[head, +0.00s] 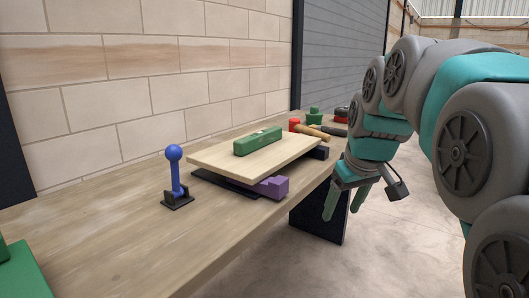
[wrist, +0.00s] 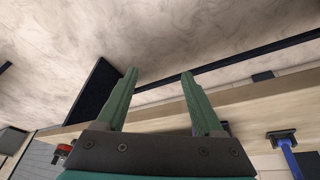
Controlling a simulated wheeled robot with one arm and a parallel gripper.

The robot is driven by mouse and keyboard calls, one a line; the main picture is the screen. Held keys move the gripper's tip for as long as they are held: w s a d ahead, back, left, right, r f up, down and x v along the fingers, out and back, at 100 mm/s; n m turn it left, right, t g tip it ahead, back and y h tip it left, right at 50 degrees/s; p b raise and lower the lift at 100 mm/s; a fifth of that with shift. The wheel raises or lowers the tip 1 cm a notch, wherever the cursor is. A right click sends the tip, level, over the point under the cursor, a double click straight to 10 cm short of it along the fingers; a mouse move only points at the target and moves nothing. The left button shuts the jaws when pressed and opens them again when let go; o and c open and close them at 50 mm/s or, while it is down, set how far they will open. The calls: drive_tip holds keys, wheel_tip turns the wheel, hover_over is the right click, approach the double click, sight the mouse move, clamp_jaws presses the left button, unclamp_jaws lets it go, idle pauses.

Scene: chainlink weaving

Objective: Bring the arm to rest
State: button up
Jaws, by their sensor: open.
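No object touches the fingers.
The wooden workbench (head: 120,240) carries a light board (head: 255,154) with a green block (head: 258,141) on it, a purple block (head: 272,187), a blue ball-topped post (head: 175,175) and a red-headed hammer (head: 309,130). Open floor (head: 420,230) lies to the right.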

drive_tip(key=s+f+m+g, duration=0.2)
drive_tip(key=s+f+g, duration=0.1)
drive_tip(key=s+f, duration=0.8)
drive_tip(key=s+f+m+g, duration=0.1)
drive_tip(key=s+f+g, duration=0.2)
drive_tip(key=s+f, duration=0.8)
drive_tip(key=s+a+b, duration=0.1)
drive_tip(key=s, duration=0.7)
drive_tip(key=shift+m+h, duration=0.4)
drive_tip(key=shift+w, duration=0.1)
drive_tip(key=shift+c, duration=0.3)
